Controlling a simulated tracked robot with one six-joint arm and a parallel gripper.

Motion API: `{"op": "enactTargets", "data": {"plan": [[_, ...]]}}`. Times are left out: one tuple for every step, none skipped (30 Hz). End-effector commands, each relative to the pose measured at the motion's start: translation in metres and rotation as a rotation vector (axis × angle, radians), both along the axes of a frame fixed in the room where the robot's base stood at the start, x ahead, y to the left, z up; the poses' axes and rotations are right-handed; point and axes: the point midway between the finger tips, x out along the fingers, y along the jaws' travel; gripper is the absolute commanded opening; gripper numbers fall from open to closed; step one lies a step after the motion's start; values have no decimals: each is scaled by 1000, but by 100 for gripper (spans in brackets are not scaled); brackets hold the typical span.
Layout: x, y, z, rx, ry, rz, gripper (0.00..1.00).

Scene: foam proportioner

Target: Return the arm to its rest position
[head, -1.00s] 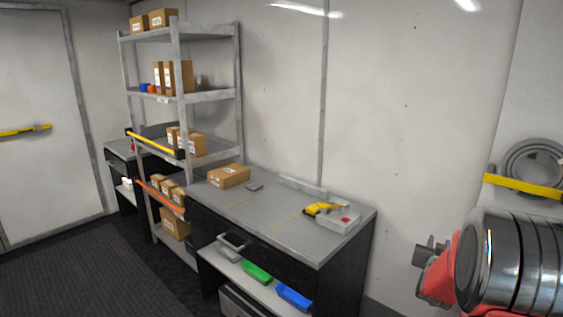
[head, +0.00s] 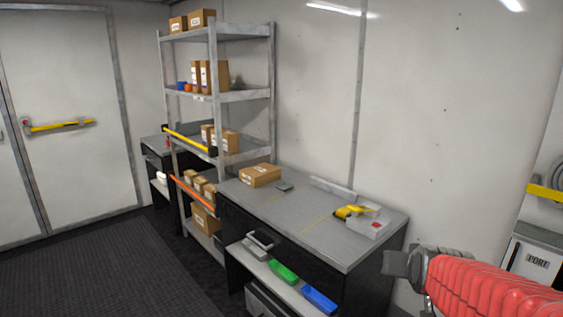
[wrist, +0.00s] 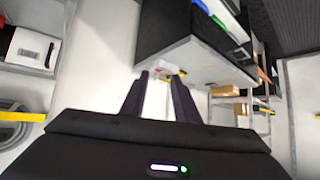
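My arm shows at the lower right of the head view with its red ribbed sleeve. My gripper (head: 392,264) is at its left end, in front of the wall and right of the workbench (head: 330,230). In the wrist view, two dark fingers (wrist: 158,76) stand apart with a gap between them, and nothing is held. The bench shows beyond the fingertips in the wrist view, with a gap in depth that I cannot judge.
The bench carries a cardboard box (head: 260,175) and a yellow tool (head: 352,211). A shelf rack (head: 214,130) with boxes stands behind it. A cabinet marked PORT (head: 536,262) is at the far right. Dark floor matting (head: 100,265) at left is clear.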

Motion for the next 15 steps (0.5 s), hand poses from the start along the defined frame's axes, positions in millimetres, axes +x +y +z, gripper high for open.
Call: {"op": "enactTargets", "data": {"plan": [[-11, 13, 3, 3, 17, 21, 28], [-18, 19, 4, 7, 31, 32, 28], [-27, 27, 4, 10, 50, 45, 28], [-34, 33, 4, 12, 65, 56, 28], [-42, 39, 5, 14, 79, 67, 28], [-52, 47, 5, 17, 98, 81, 28], [-59, 53, 4, 19, 113, 91, 28], [-67, 58, 4, 20, 127, 101, 28], [-77, 65, 4, 23, 146, 114, 28], [-85, 70, 3, 24, 161, 124, 28], [-93, 75, 3, 25, 175, 134, 28], [-104, 81, 2, 25, 194, 146, 28], [-113, 85, 1, 26, 209, 156, 28], [-121, 90, 0, 26, 225, 166, 28], [-133, 95, -1, 25, 245, 177, 28]]}}
